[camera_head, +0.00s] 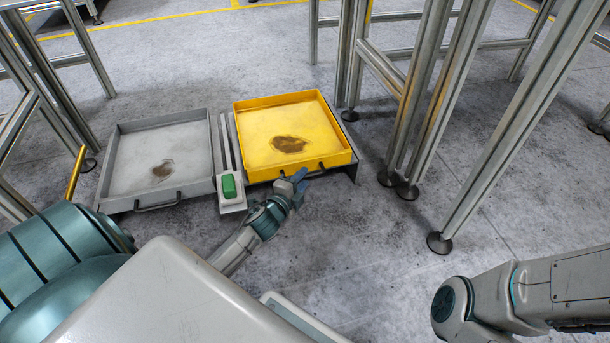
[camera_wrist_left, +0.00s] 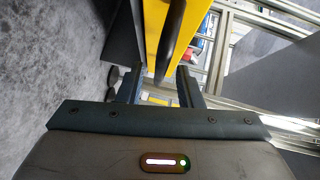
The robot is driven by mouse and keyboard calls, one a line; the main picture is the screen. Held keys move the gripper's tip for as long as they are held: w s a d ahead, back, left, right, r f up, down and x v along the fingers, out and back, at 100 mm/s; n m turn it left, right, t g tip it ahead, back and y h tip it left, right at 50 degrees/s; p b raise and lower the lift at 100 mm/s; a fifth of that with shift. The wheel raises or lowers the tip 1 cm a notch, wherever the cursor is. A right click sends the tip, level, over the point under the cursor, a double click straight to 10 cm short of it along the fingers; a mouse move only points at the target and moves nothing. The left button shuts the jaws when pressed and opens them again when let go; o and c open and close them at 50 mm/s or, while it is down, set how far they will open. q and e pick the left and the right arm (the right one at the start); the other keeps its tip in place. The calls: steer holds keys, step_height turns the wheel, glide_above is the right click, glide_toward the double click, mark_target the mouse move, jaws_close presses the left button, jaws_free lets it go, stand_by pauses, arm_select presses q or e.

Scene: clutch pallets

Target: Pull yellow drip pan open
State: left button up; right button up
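The yellow drip pan (camera_head: 262,168) sits in its floor-level frame right of the grey pan, with a brown stain on its bottom. Its dark handle (camera_head: 315,172) is on the near side, partly hidden by my left gripper (camera_head: 298,182). In the left wrist view, the yellow pan wall (camera_wrist_left: 157,30) and the dark handle bar (camera_wrist_left: 176,38) show ahead. My left gripper (camera_wrist_left: 160,86) is open, fingers apart, with the handle's near end at or between the fingertips; neither finger is clearly touching it. My right arm shows at the lower right of the head view, its gripper out of view.
The grey pan (camera_head: 117,160) with its own handle (camera_head: 158,203) lies to the left. Metal table legs (camera_head: 400,120) stand close on the right. Floor (camera_head: 345,235) in front is clear.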

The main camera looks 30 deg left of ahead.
arm_select(q)
steer(key=shift+w+a+f, duration=0.1)
steer(key=shift+w+f, duration=0.05)
steer(key=shift+w, duration=0.95)
jaws_close()
steer(key=shift+s, duration=0.1)
